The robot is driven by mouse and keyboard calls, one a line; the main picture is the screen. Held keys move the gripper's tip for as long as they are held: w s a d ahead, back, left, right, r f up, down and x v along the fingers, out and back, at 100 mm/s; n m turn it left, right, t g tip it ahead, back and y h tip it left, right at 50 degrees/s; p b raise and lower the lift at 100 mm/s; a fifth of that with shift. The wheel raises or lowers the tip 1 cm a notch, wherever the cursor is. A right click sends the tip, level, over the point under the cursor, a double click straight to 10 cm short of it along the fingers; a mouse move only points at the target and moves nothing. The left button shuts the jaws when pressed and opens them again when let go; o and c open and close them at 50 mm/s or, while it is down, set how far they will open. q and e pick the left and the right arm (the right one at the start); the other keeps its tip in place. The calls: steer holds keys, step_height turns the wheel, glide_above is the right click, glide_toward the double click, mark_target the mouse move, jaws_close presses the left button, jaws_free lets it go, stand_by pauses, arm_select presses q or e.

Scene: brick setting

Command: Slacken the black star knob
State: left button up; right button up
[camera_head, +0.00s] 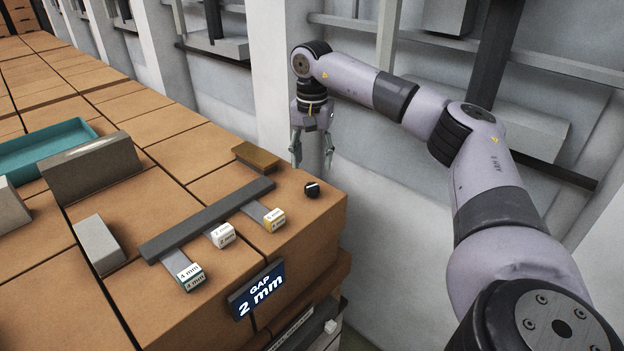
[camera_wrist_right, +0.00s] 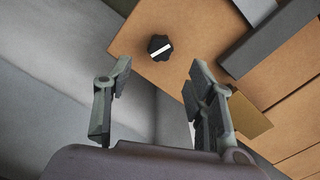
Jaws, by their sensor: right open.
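The black star knob (camera_head: 312,190) is small and dark with a white mark on top. It sits near the right corner of the brick surface. In the right wrist view the knob (camera_wrist_right: 159,48) lies beyond the fingertips, between their lines, with its white stripe slanted. My right gripper (camera_head: 312,165) points down, open and empty, behind the knob and apart from it. In the right wrist view its two fingers (camera_wrist_right: 160,80) are spread wide with nothing between them. My left gripper is in neither view.
A grey bar (camera_head: 207,220) with three tags, including a yellow-edged one (camera_head: 274,219), lies left of the knob. A brown block (camera_head: 255,157) is behind the bar. A "GAP 2 mm" sign (camera_head: 257,291) is on the front face. A teal tray (camera_head: 45,148) stands far left.

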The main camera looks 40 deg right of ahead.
mark_target(312, 186)
step_height(312, 186, down, 8)
steer(key=shift+r+p, duration=0.25)
steer(key=shift+p, duration=0.5)
steer(key=shift+c, duration=0.3)
